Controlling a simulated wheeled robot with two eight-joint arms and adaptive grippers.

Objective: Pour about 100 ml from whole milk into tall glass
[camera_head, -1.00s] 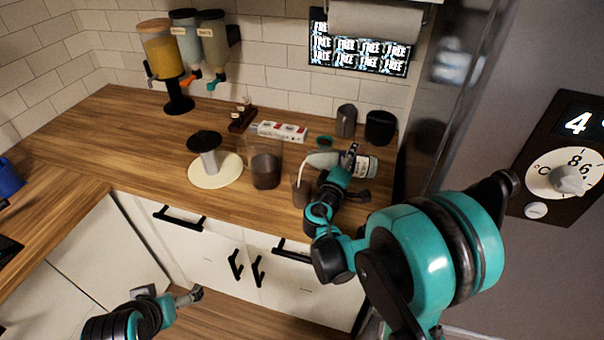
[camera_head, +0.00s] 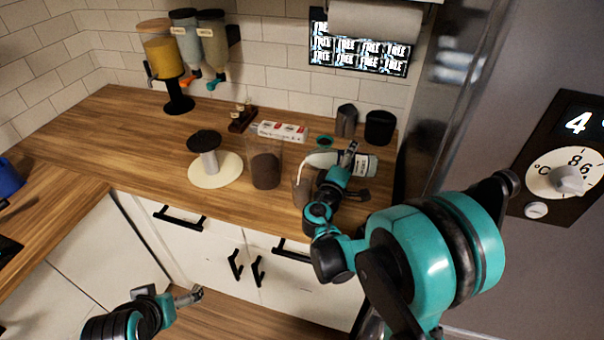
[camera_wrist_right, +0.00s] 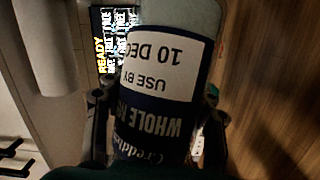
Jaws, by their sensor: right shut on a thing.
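The whole milk bottle (camera_head: 326,159) lies nearly on its side in the head view, mouth to the left. My right gripper (camera_head: 350,158) is shut around its body. In the right wrist view the bottle (camera_wrist_right: 165,65) shows its "WHOLE" label between the fingers. A thin white stream falls from the mouth into the tall glass (camera_head: 302,191), a clear, brownish-looking vessel upright on the counter. The milk level in it is too small to tell. My left gripper (camera_head: 193,296) is away at the lower left, low in front of the cabinets; its finger gap is unclear.
A clear container with dark contents (camera_head: 265,171) stands just left of the glass. A black-topped stand on a cream disc (camera_head: 215,170) is farther left. The fridge (camera_head: 470,130) borders the right.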

